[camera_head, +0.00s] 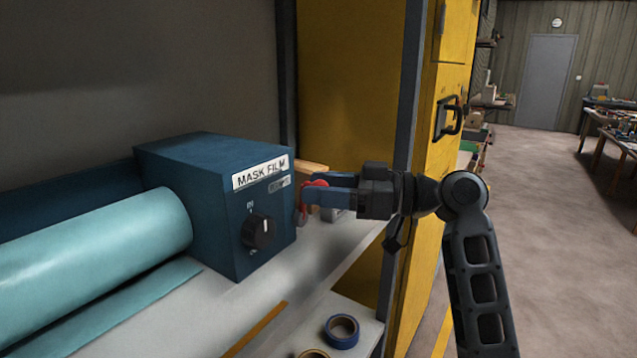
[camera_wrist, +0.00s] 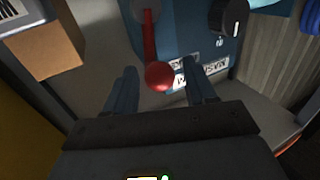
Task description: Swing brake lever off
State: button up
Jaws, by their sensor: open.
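The brake lever is a red arm (camera_wrist: 149,38) with a red ball knob (camera_wrist: 159,76), mounted on the side of a blue box (camera_head: 215,200) labelled "MASK FILM". In the head view the red knob (camera_head: 318,183) shows at my gripper's fingertips, with part of the lever hidden behind the fingers. My gripper (camera_head: 312,190) reaches in from the right. In the wrist view my gripper's fingers (camera_wrist: 161,88) are apart, with the knob between them and a gap on each side. A black dial (camera_head: 258,232) is on the box's front and also shows in the wrist view (camera_wrist: 232,17).
A teal film roll (camera_head: 110,238) lies left of the box on a pale shelf (camera_head: 225,300). A blue tape roll (camera_head: 341,331) sits lower down. A grey upright post (camera_head: 408,110) and a yellow cabinet (camera_head: 455,60) stand close to my arm. A cardboard-coloured block (camera_wrist: 45,45) is near the fingers.

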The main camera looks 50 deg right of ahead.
jog(key=shift+w+a, duration=0.2)
jog(key=shift+w, duration=0.2)
jog(key=shift+c, duration=0.2)
grip_shut()
